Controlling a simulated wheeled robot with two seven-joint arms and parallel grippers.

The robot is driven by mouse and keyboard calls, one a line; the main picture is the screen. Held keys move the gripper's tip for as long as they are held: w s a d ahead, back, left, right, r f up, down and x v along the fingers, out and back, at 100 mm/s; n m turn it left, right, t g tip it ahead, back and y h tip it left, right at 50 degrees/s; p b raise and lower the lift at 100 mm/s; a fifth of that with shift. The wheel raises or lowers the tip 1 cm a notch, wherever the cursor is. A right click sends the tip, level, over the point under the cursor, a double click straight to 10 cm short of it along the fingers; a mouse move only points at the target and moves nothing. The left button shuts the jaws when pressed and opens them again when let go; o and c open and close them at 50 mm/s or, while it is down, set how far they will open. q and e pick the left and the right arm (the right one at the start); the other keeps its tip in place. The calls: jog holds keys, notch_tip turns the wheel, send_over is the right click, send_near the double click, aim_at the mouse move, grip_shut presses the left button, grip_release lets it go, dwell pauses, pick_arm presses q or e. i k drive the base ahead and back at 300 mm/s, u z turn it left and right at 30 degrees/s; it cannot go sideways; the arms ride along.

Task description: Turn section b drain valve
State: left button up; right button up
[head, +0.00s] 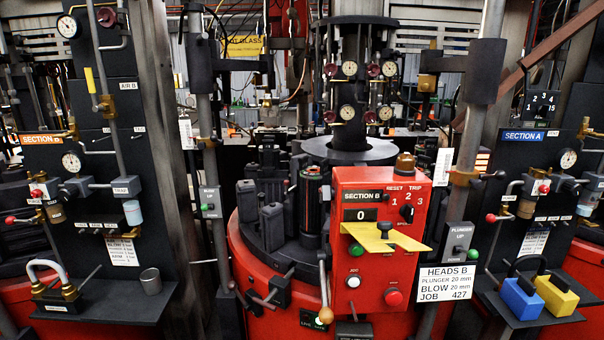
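The left panel (100,150) carries an orange label (50,139) that seems to read Section B. A small red knob (11,220) sticks out at its left edge, beside a red-and-white fitting (38,192). A pale-blue cup (132,212) hangs below a grey fitting (126,186). A yellow lever (90,80) stands on a vertical pipe higher up. I cannot tell which part is the drain valve. A red control box (375,280), labelled Section B, stands in the middle with a yellow plate (385,236) across it. Neither gripper is in view.
Pipes and columns crowd the middle.

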aim_at(131, 234)
jog(key=u, duration=1.75)
jog(key=k, duration=0.55)
jog(key=u, duration=0.85)
jog(key=i, duration=1.3)
jog(key=z, duration=0.7)
